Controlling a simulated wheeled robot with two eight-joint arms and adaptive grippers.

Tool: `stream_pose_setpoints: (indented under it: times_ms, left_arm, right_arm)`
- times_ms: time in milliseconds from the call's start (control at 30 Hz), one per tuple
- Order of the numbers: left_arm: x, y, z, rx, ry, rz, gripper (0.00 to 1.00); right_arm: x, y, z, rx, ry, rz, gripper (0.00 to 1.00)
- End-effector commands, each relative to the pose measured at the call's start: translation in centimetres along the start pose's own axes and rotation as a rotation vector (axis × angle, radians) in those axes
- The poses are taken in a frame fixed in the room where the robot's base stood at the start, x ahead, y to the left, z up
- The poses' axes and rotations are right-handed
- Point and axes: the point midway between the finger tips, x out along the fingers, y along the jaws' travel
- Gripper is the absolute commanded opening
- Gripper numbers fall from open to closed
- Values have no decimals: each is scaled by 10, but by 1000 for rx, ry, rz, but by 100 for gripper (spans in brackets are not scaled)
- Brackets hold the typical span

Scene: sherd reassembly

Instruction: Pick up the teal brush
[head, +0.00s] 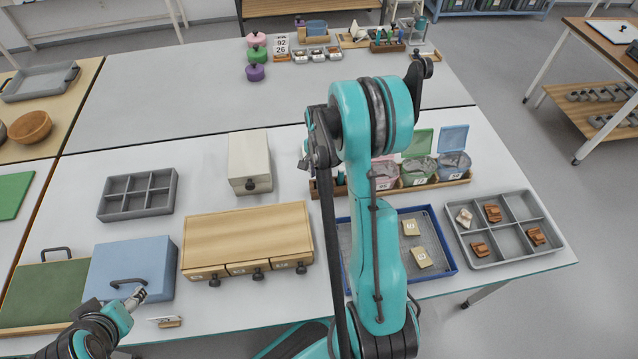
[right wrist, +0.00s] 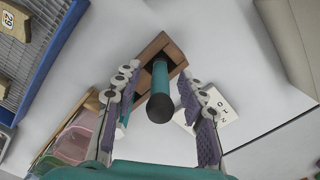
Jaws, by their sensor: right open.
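The teal brush (right wrist: 160,80) stands in a brown wooden block (right wrist: 152,52) in the right wrist view, its dark round end toward the camera. My right gripper (right wrist: 157,86) is open, with its purple-padded fingers on either side of the brush and gaps visible on both sides. In the head view my right arm covers most of that area; a small teal piece (head: 340,178) shows beside it. My left gripper (head: 136,297) is by the handle of the blue box (head: 150,262); its jaw opening is too small to tell.
A white numbered card (right wrist: 214,104) lies beside the wooden block. Lidded jars (head: 418,170) stand to the right of my right arm. A blue-rimmed tray (head: 440,235) and a grey compartment tray (head: 483,262) hold sherds. A wooden drawer unit (head: 250,232) and a cream box (head: 249,158) stand left.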

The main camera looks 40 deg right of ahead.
Motion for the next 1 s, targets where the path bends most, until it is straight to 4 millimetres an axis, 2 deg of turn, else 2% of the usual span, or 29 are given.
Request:
stream_pose_setpoints:
  times_ms: [200,267,367,400,767,867,1000]
  left_arm:
    - [0,0,0,0,0,0,58]
    - [0,0,0,0,0,0,58]
    - [0,0,0,0,0,0,58]
    - [0,0,0,0,0,0,58]
    - [-2,0,-1,0,0,0,58]
    - [-7,0,-5,0,0,0,58]
    - [-16,0,-11,0,0,0,58]
  right_arm:
    - [2,0,0,0,0,0,41]
    - [2,0,0,0,0,0,28]
    - [2,0,0,0,0,0,1]
    - [2,0,0,0,0,0,0]
    - [-4,0,0,0,0,0,0]
    - [-18,0,0,0,0,0,0]
    - [-49,0,0,0,0,0,0]
